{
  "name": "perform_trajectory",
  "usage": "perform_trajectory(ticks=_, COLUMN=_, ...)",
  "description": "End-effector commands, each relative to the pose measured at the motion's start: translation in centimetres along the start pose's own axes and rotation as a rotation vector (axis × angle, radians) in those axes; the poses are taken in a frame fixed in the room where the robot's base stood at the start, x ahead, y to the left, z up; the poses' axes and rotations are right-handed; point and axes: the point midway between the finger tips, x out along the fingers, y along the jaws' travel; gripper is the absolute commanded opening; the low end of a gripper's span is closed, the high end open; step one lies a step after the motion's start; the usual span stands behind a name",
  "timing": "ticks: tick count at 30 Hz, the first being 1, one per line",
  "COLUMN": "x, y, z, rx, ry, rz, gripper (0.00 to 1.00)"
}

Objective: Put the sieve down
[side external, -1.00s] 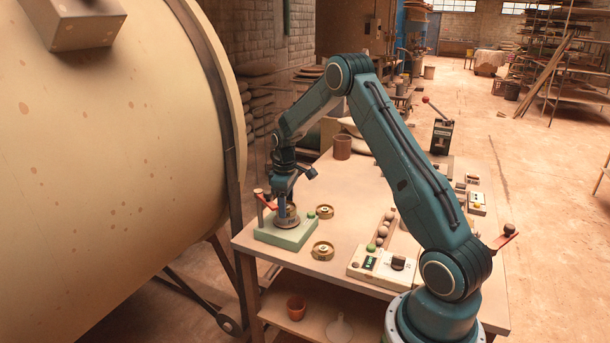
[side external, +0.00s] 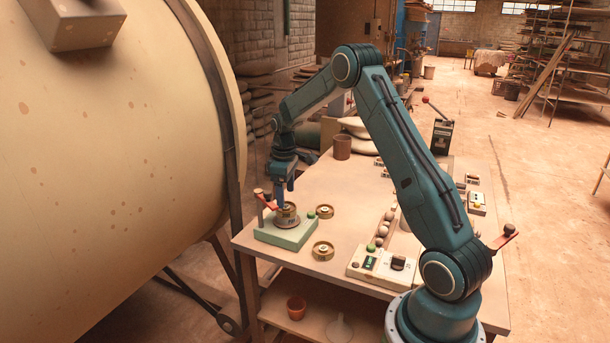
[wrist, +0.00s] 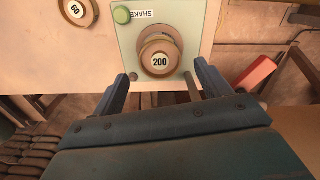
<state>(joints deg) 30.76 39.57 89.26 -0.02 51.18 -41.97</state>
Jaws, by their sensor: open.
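The brass sieve marked 200 (wrist: 160,60) rests on the round plate of the pale green shaker (wrist: 200,14). In the side external view the sieve (side external: 287,210) sits level on the shaker (side external: 297,234). My gripper (side external: 285,190) is just above the sieve, pointing down. In the wrist view my gripper (wrist: 160,82) has its two fingers spread wide apart, with nothing between them, and the sieve shows beyond the tips.
Two more brass sieves lie on the table, one behind (side external: 324,211) and one in front (side external: 322,250) of the shaker's right side. A red lever (side external: 266,201) stands at the shaker's left. A control box (side external: 375,268) and balls in a rack (side external: 383,232) are to the right.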

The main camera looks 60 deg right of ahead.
Motion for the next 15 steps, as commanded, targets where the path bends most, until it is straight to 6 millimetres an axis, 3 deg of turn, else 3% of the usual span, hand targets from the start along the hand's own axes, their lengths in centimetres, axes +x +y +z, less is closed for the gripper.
perform_trajectory(ticks=9, x=-5.3, y=0.0, z=0.0, rx=0.000, ry=0.003, rz=0.002, gripper=0.77)
perform_trajectory(ticks=15, x=-7.3, y=0.0, z=0.0, rx=0.000, ry=0.001, rz=0.001, gripper=0.77)
